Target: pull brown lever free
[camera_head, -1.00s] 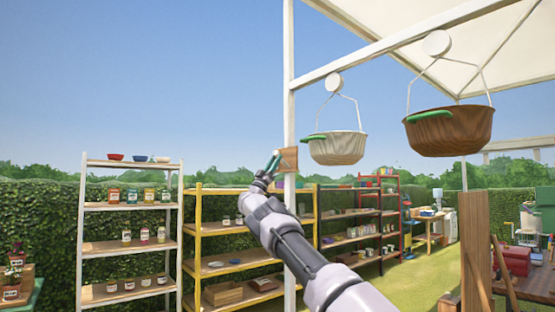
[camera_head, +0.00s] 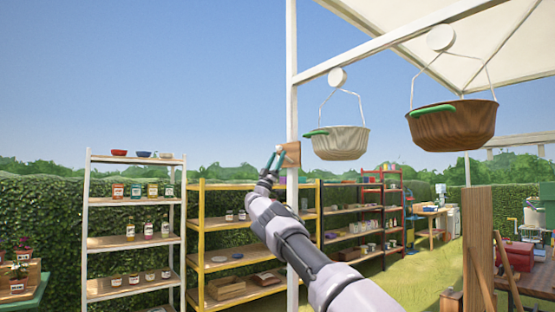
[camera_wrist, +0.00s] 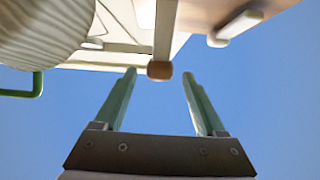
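A small brown wooden block (camera_head: 292,154) is on the white post, with a pale tip beside its left edge. In the wrist view a pale lever (camera_wrist: 165,30) hangs from the top and ends in a rounded brown knob (camera_wrist: 159,70). My gripper (camera_wrist: 159,76) is open, with one green finger on each side of the knob in the picture. I see no clear contact with it. In the head view my gripper (camera_head: 276,158) is at the block's left side. A tan surface (camera_wrist: 205,12) shows behind the lever, probably the block.
A pale hanging basket (camera_head: 340,142) and a brown one (camera_head: 452,125) hang from the white beam right of the post. The pale basket also shows in the wrist view (camera_wrist: 40,30). White shelves (camera_head: 135,241) and yellow shelves (camera_head: 235,265) stand behind. Open sky is on the left.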

